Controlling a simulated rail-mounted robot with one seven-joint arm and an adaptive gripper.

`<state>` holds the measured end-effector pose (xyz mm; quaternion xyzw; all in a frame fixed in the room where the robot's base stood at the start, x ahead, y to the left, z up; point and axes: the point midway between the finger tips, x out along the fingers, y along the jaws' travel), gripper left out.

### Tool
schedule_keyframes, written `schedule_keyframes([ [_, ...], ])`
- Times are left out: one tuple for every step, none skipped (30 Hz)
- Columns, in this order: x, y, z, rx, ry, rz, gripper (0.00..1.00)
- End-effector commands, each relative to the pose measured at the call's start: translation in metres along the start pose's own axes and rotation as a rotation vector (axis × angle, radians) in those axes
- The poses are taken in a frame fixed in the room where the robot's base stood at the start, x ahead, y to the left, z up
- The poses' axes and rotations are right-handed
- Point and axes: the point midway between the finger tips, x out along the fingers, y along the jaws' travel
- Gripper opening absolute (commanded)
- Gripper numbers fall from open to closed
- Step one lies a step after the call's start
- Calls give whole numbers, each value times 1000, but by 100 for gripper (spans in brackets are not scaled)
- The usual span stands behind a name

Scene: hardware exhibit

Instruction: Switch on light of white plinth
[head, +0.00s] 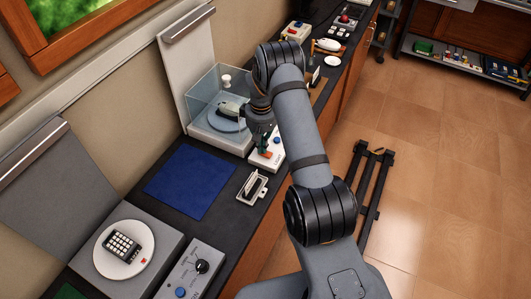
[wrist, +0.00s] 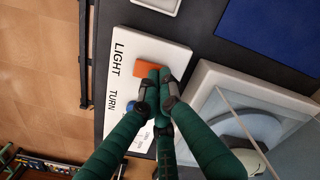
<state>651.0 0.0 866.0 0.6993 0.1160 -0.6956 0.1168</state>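The white plinth (head: 217,138) has a clear case over a round grey-blue disc with a dark object on it. In front of it lies a white control panel (head: 273,160), also in the wrist view (wrist: 165,48), lettered LIGHT and TURN. An orange switch (wrist: 152,69) sits beside the word LIGHT. A blue knob (head: 277,140) is partly hidden behind my fingers in the wrist view. My gripper (head: 263,150) is over the panel, its green fingers (wrist: 158,88) drawn together, empty, with the tips by the orange switch. I cannot tell whether they touch it.
The clear case (wrist: 238,112) stands close beside my fingers. A blue mat (head: 190,182) and a small white tray (head: 252,187) lie on the dark counter. A grey plinth (head: 165,240) with a calculator-like device (head: 123,246) and a grey control box (head: 190,272) are nearer.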

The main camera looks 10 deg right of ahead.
Motion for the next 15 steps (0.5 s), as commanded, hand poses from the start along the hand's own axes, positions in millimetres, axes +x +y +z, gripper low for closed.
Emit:
schedule_keyframes([
  [0,0,2,0,-5,-2,0],
  [-1,0,2,0,-5,-2,0],
  [-3,0,2,0,-5,-2,0],
  [-5,0,2,0,-5,-2,0],
  [-7,0,2,0,-5,-2,0],
  [-10,0,2,0,-4,-1,0],
  [-13,0,1,0,-3,-1,0],
  [-16,0,1,0,-3,-1,0],
  [-20,0,1,0,-3,-1,0],
  [-22,0,1,0,-3,-1,0],
  [-25,0,1,0,-4,-1,0],
  [-29,0,1,0,-4,-1,0],
  [-31,0,2,0,-4,-2,0],
  [-34,0,1,0,-4,-2,0],
  [-38,0,1,0,-4,-2,0],
])
